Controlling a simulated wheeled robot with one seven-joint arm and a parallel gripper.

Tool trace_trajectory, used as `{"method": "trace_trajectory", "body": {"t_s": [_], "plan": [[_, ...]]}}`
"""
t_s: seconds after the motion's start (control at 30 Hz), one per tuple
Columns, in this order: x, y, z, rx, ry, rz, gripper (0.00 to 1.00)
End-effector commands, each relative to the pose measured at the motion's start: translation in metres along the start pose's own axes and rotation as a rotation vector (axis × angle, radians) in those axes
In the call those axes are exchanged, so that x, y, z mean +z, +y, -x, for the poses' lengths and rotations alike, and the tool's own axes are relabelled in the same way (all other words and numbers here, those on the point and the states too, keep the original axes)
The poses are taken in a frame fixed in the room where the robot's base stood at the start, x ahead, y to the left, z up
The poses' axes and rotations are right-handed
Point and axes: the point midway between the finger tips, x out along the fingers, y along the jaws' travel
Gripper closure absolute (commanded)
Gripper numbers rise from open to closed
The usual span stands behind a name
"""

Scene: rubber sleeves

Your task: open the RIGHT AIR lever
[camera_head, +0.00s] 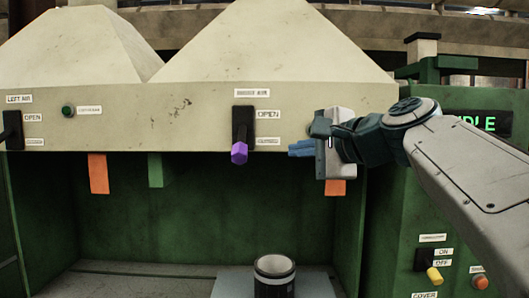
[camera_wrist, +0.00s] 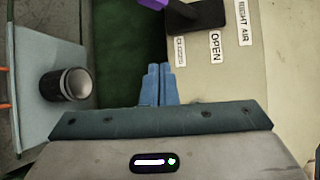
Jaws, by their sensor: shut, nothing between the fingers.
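The RIGHT AIR lever (camera_head: 239,151) has a purple knob on a black base plate (camera_head: 243,118). It is on the front of the beige hood, with OPEN marked beside the upper part and another label beside the lower part. The knob points down and outward, level with the lower label. In the wrist view the purple knob (camera_wrist: 153,4) is partly cut off at the top edge. My gripper (camera_head: 291,149) is to the right of the knob, apart from it. Its blue fingers (camera_wrist: 158,85) are shut with nothing between them.
The LEFT AIR lever (camera_head: 12,130) is at the far left edge, beside a green button (camera_head: 68,111). Orange (camera_head: 98,174) and green (camera_head: 156,170) tabs hang under the hood. A dark cylinder (camera_head: 274,277) stands on a grey surface below. A green control panel (camera_head: 450,215) is at the right.

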Motion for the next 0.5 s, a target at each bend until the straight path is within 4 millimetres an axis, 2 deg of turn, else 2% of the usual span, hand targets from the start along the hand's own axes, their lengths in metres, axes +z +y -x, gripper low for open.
{"method": "trace_trajectory", "body": {"t_s": [0.17,0.5], "plan": [[0.000,0.000,-0.024,0.004,-0.003,-0.001,1.00],[0.000,-0.001,-0.096,0.004,-0.003,-0.001,1.00]]}}
